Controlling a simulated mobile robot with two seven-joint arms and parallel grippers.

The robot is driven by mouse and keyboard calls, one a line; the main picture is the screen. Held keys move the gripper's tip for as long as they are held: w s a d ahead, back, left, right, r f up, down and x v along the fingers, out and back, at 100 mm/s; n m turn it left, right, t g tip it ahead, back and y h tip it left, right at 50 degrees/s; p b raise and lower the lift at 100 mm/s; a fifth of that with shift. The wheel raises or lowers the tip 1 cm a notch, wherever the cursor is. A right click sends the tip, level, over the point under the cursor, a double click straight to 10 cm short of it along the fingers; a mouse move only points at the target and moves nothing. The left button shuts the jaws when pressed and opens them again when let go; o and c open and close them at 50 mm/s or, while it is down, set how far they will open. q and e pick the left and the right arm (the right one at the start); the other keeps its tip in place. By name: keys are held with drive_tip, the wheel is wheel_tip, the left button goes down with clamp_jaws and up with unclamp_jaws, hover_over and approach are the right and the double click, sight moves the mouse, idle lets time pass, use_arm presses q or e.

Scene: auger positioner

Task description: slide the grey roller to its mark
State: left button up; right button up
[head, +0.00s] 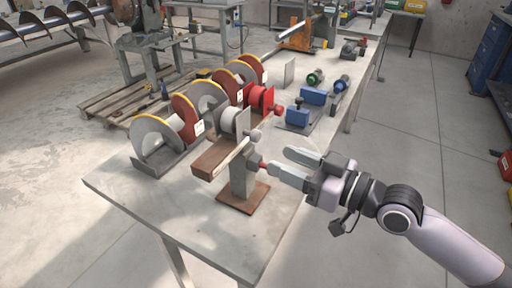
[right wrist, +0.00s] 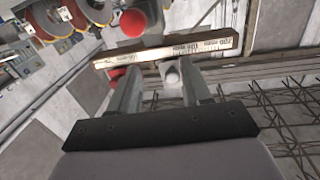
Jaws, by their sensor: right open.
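The grey roller (head: 229,119) stands beside the red roller (head: 261,97) at the auger on the table. A pale grey knob (head: 254,134) sits just in front of the grey roller. A pale grey knob also shows in the right wrist view (right wrist: 171,74), between the fingers and nearer the right one. My right gripper (head: 287,164) is open, its fingers pointing left towards the stand, close to a red tip (head: 263,165). I see nothing held in it. A pale strip with print (right wrist: 185,48) crosses beyond the fingertips. I cannot make out the mark. My left gripper is out of view.
A red knob (head: 279,110) is behind. Blue blocks (head: 298,115) lie further back. The table's front left corner (head: 130,190) is clear.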

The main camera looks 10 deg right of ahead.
sight(259, 136)
drive_tip(key=shift+n+g+y, duration=0.7)
drive_tip(key=shift+n, duration=0.1)
drive_tip(key=shift+w+a+r, duration=0.65)
drive_tip(key=shift+a+r, duration=0.05)
drive_tip(key=shift+a, duration=0.25)
drive_tip(key=shift+w+a+r, duration=0.65)
drive_tip(key=shift+a+r, duration=0.05)
drive_tip(key=shift+a, duration=0.25)
drive_tip(key=shift+w+a+r, duration=0.65)
drive_tip(key=shift+a+r, duration=0.05)
drive_tip(key=shift+a, duration=0.25)
clamp_jaws()
